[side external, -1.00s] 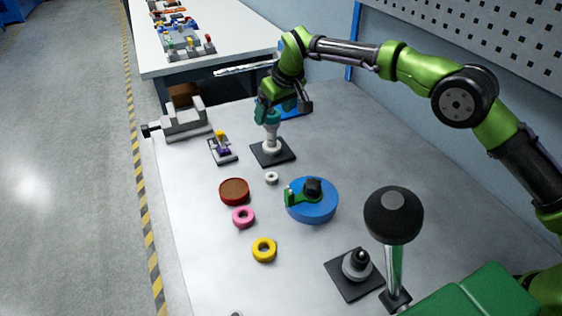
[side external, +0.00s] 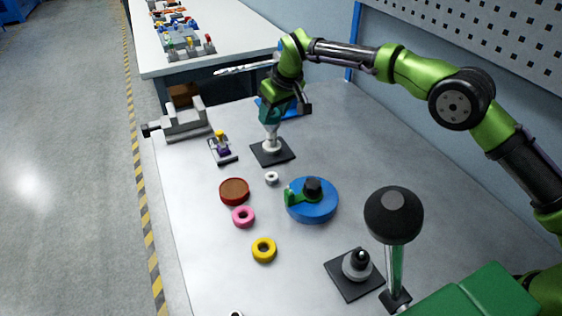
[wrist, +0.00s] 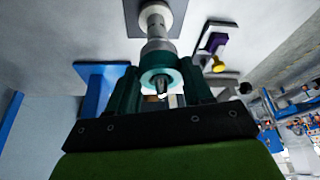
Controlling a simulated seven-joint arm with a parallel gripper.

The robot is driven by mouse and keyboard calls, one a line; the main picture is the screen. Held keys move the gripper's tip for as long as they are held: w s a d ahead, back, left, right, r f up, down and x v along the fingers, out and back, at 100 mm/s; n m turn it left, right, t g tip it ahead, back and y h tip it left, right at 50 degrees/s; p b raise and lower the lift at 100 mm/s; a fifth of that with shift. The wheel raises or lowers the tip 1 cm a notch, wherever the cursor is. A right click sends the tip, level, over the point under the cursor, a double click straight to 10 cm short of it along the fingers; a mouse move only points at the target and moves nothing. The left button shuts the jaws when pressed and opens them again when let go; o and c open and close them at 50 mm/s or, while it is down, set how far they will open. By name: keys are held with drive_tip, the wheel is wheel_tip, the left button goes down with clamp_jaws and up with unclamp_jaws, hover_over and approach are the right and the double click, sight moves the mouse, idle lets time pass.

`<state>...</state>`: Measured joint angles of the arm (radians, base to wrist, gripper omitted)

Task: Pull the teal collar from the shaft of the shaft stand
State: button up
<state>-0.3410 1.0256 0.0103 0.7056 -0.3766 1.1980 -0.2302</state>
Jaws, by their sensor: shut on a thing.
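The shaft stand is a dark square base (side external: 272,152) with a pale stepped shaft (side external: 271,138) standing upright. In the wrist view the pale shaft (wrist: 154,22) runs from the round foot at the top down to the teal collar (wrist: 147,78). The collar is a ring around the upper end of the shaft, whose dark tip shows through its opening. My gripper (side external: 271,116) is directly above the stand, pointing down. In the wrist view its two dark teal fingers (wrist: 162,88) are shut on the collar, one on each side. In the side view the fingers mostly hide the collar.
A small stand with a purple and yellow part (side external: 221,147) and a grey vise (side external: 184,120) are left. A blue disc with a green lever (side external: 322,206), a white ring (side external: 272,178), a brown disc (side external: 234,191), a pink ring (side external: 242,217) and a yellow ring (side external: 264,250) lie nearer.

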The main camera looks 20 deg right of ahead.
drive_tip(key=shift+r, duration=1.85)
drive_tip(key=shift+r, duration=1.1)
